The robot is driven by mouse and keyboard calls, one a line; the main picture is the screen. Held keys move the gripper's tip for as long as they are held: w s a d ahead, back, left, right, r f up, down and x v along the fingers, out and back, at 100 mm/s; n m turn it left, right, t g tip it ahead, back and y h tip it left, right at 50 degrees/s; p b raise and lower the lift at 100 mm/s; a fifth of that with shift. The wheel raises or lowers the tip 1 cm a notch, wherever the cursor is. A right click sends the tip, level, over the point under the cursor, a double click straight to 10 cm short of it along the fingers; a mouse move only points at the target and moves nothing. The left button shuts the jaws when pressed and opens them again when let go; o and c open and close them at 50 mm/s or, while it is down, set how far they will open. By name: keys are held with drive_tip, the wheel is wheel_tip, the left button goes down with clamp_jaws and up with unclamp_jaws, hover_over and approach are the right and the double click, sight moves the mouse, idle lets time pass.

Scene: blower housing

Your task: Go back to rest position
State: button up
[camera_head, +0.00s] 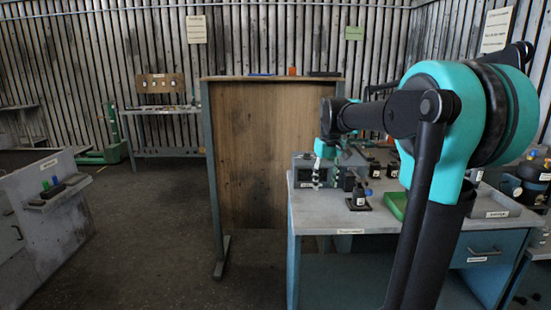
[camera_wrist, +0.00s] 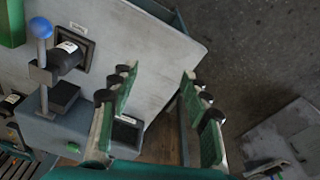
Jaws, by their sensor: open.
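My gripper (camera_wrist: 160,82) is open and empty in the wrist view. Its two green-padded fingers stand well apart, with the grey bench top's edge and the dark floor beyond them. In the head view my gripper (camera_head: 325,168) points down at the left end of the workbench (camera_head: 345,217), in front of or above a grey box there; my arm reaches in from the right. Its fingers are small and partly unclear in that view. I cannot tell whether they touch the box.
A wooden panel (camera_head: 268,150) stands behind. The floor (camera_head: 150,235) left of the bench is clear.

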drive_tip(key=s+d+f+m+t, duration=0.2)
drive_tip(key=s+f+m, duration=0.1)
drive_tip(key=s+f, duration=2)
drive_tip(key=shift+s+d+f+t, duration=0.15)
drive_tip(key=shift+s+t, duration=0.25)
drive_tip(key=shift+s, duration=0.55)
drive_tip(key=shift+c, duration=0.4)
